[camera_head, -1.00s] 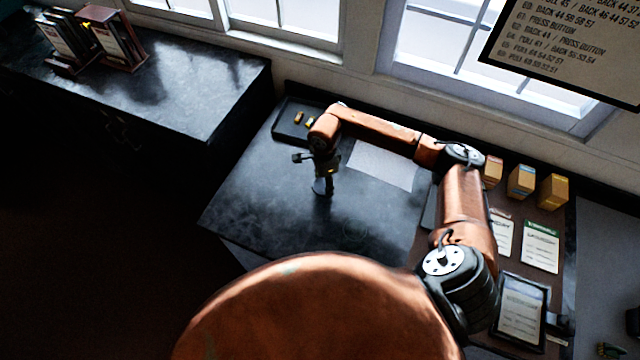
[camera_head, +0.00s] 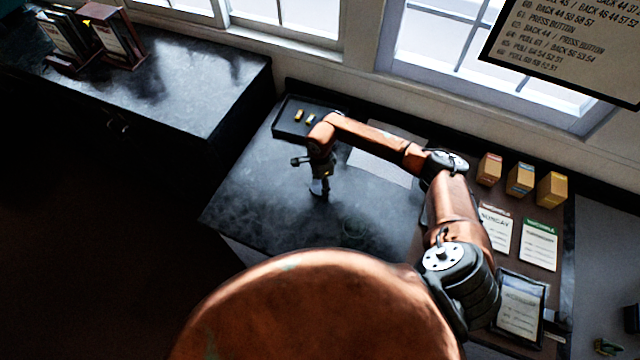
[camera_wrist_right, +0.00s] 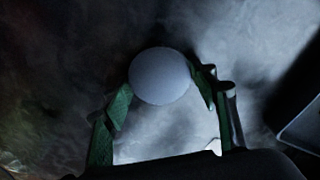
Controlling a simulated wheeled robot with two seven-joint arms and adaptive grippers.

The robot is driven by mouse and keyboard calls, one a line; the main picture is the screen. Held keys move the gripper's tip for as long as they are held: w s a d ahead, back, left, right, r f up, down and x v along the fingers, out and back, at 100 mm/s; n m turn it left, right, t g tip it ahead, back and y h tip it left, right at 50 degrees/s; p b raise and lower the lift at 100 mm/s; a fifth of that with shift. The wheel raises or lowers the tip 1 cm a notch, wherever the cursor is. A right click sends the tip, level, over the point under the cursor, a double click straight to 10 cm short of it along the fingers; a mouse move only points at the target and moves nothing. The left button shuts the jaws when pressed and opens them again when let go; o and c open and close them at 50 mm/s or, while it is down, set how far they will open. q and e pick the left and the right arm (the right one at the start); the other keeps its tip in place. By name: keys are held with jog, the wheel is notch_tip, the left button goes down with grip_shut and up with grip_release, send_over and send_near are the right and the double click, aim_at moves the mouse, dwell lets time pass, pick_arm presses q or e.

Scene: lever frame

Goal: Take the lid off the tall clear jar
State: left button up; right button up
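In the right wrist view, a round pale grey lid (camera_wrist_right: 160,76) is seen from above, between the two green-padded fingers of my right gripper (camera_wrist_right: 163,86). The fingertips lie close against its left and right edges; whether they press on it is not clear. The jar's clear body is hidden under the lid in this view. In the head view, my right gripper (camera_head: 321,186) points down over the dark table, with a small pale shape beside its fingers that is too small to make out. My left gripper is not in view.
A black tray (camera_head: 287,128) with small brass-coloured pieces lies at the table's back left. A pale sheet (camera_head: 372,165) lies behind the gripper. The dark table (camera_head: 265,190) is clear left of the gripper.

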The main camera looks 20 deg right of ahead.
aim_at(320, 186)
jog(key=o, duration=0.4)
jog(key=shift+o, duration=0.2)
jog(key=shift+r, duration=0.2)
notch_tip(320, 186, up, 12)
jog(key=b, duration=0.1)
jog(key=shift+b, duration=0.3)
